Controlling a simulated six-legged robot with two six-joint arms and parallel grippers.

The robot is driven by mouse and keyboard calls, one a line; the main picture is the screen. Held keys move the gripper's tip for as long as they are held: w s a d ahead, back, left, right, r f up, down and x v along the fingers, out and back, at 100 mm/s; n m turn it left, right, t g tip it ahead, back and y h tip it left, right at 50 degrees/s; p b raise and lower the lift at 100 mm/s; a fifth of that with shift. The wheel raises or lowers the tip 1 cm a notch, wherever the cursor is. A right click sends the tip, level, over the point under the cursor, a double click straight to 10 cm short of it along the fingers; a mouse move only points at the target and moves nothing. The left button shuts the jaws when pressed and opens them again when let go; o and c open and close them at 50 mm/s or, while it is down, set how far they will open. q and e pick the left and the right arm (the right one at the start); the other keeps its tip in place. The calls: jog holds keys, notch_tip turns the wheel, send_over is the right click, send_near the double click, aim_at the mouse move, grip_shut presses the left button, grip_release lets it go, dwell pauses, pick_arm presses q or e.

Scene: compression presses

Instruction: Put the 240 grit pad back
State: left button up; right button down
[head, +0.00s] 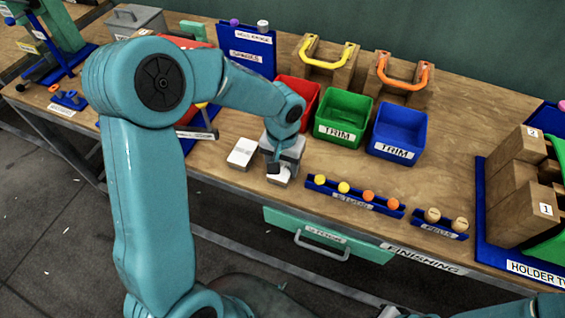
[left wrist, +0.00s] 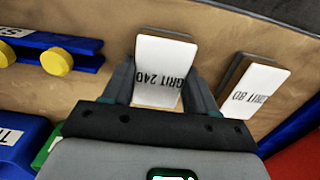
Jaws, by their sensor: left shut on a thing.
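The 240 grit pad is a white-topped block, printed "GRIT 240" in the left wrist view (left wrist: 160,62). My left gripper (left wrist: 162,92) is shut on it, one finger on each side. In the head view the left gripper (head: 278,168) is over the front of the bench, and the pad (head: 279,177) shows partly below it. I cannot tell whether the pad touches the bench. A second pad, marked "GRIT 80" (left wrist: 258,88), is beside it, apart, and shows left of the gripper in the head view (head: 242,153). My right gripper is not in view.
A blue stud rack (head: 355,202) with yellow and orange studs is right of the gripper. Behind it are red (head: 312,92), green (head: 330,128) and blue (head: 398,150) bins. A blue peg rack (head: 438,230) is further right. A green drawer (head: 325,238) is below the bench edge.

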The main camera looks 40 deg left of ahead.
pick_arm(q)
jog(key=shift+s, duration=0.1)
jog(key=o, duration=1)
jog(key=shift+f, duration=0.1)
